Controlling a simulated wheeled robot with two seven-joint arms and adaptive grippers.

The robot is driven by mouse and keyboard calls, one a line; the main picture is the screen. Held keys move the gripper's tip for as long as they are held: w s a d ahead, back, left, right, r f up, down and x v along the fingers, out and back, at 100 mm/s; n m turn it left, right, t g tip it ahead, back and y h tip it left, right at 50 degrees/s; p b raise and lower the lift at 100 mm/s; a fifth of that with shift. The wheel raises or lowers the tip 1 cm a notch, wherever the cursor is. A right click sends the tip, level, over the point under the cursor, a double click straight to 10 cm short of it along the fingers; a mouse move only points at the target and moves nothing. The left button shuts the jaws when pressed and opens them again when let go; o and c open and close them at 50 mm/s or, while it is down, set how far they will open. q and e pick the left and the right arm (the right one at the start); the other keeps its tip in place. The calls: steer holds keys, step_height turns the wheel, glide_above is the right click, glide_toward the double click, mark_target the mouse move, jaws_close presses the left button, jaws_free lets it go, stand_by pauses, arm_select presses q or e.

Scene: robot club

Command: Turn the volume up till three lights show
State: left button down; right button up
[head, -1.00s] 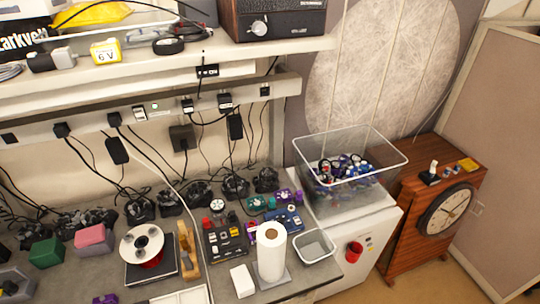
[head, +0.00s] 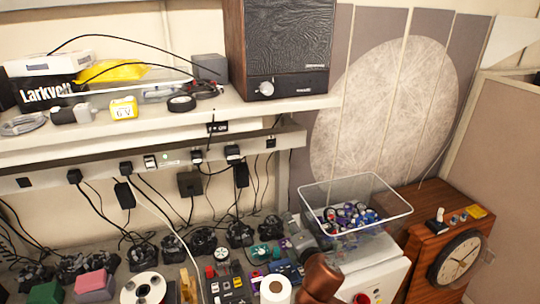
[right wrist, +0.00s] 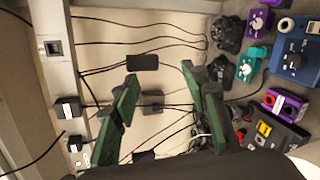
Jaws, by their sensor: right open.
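A dark wood speaker box (head: 284,40) with a textured black front stands on the upper shelf in the head view. Its silver volume knob (head: 266,88) is on the lower black panel. I can make out no lit lights on that panel. Part of my right arm shows low in the head view, below and right of the speaker, apart from it. My right gripper (right wrist: 160,72) shows in the right wrist view with its two green fingers spread and nothing between them. The knob is not in that view. My left gripper is not in view.
The upper shelf (head: 215,110) holds a yellow 6 V battery (head: 124,108) and a black tape roll (head: 182,103). Plugs and hanging cables line the wall below. Effect pedals (right wrist: 292,62) crowd the bench.

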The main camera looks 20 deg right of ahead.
steer(key=w+a+r+n+t, duration=0.2)
steer(key=r+n, duration=0.2)
steer(key=r, duration=0.7)
steer(key=w+a+r+n+t, duration=0.15)
steer(key=r+n, duration=0.25)
steer(key=r, duration=0.6)
steer(key=n+t+y, duration=0.1)
steer(key=n+t, duration=0.3)
steer(key=n, duration=0.3)
glide_toward(268, 92)
steer(key=w, duration=0.1)
steer(key=p+x, duration=0.1)
steer(key=x, duration=0.2)
steer(key=p+x, duration=0.1)
steer(key=x, duration=0.2)
steer(key=shift+w+r, duration=0.2)
steer(key=shift+r, duration=0.15)
steer(key=shift+w+r, duration=0.15)
steer(key=shift+w, duration=0.4)
steer(key=shift+c, duration=0.6)
jaws_close()
